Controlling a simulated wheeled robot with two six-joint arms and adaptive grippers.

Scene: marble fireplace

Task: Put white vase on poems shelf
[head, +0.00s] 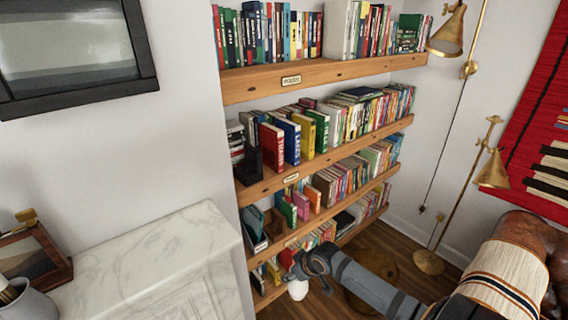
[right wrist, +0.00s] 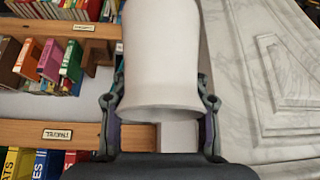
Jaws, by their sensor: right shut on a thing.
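The white vase (right wrist: 160,50) fills the middle of the right wrist view, between the two fingers of my right gripper (right wrist: 160,112), which is shut on it. In the head view a small part of the vase (head: 298,290) shows below my right gripper (head: 308,265), in front of the lower shelves. The wooden bookshelf (head: 290,84) has several boards with small label plates. I cannot read for certain which board is the poems shelf. The top board's label (head: 291,80) is small. My left gripper is not in view.
A white marble mantel (head: 150,250) stands left of the shelves, with a picture frame (head: 35,255) and a cup (head: 25,300) on it. Books crowd most boards. A brass floor lamp (head: 430,260) and a leather seat (head: 515,260) are at right.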

